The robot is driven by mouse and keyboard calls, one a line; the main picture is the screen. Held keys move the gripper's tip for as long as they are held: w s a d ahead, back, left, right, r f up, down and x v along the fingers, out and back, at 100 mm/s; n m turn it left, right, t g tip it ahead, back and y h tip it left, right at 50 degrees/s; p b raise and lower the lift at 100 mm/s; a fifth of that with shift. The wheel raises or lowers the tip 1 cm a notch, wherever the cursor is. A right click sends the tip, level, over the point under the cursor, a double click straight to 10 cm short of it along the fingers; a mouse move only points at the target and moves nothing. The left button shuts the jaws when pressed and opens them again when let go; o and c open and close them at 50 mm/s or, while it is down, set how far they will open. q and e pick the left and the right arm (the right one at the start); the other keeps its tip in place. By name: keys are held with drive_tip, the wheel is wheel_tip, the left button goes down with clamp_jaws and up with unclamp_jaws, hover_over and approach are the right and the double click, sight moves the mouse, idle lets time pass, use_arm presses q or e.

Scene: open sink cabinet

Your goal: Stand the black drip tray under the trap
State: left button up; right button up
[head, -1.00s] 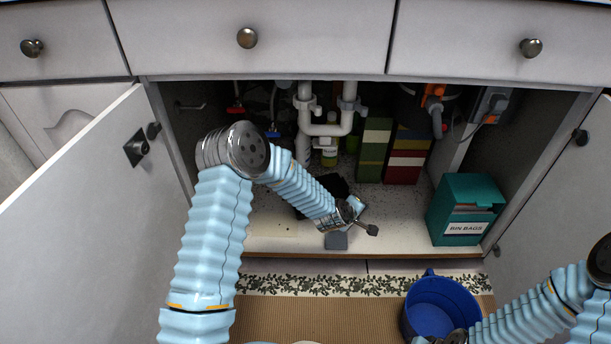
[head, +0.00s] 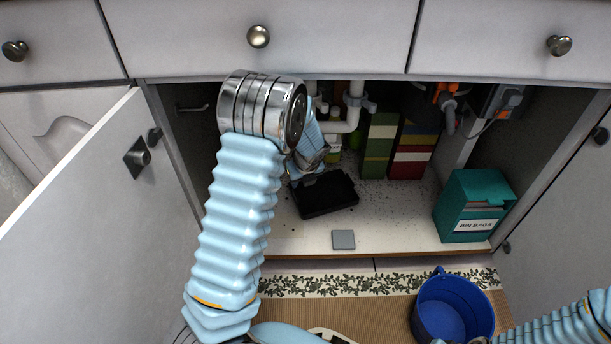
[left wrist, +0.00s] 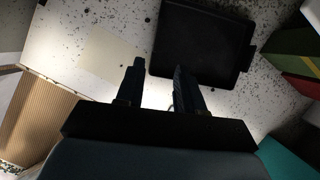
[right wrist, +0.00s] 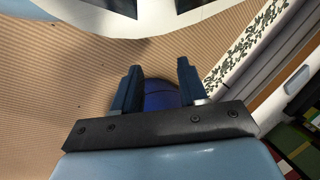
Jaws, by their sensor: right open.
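The black drip tray (head: 325,194) lies flat on the cabinet floor, in front of the white trap (head: 345,127) and slightly left of it. My left arm hides part of the pipework. My left gripper (head: 303,174) is above the tray's back left part in the head view, its fingertips hard to make out there. The left wrist view shows its fingers (left wrist: 157,78) apart and empty, with the tray (left wrist: 203,40) beyond them, toward the right finger. My right gripper (right wrist: 157,72) is open and empty outside the cabinet, over the mat near the blue bucket.
A blue bucket (head: 452,312) stands on the patterned mat (head: 372,306) before the cabinet. A teal bin bags box (head: 470,207) is at the right on the cabinet floor. Green and red boxes (head: 411,152) stand behind. A small grey square (head: 343,239) lies near the front edge.

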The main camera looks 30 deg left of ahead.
sight(295, 193)
use_arm(q)
drive_tip(key=shift+a+r+m, duration=0.15)
drive_tip(key=shift+a+m, duration=0.1)
drive_tip(key=shift+m, duration=0.05)
drive_tip(key=b+x, duration=0.3)
drive_tip(key=x, duration=1.1)
drive_tip(key=shift+b, duration=0.3)
drive_tip(key=shift+r, duration=0.1)
clamp_jaws()
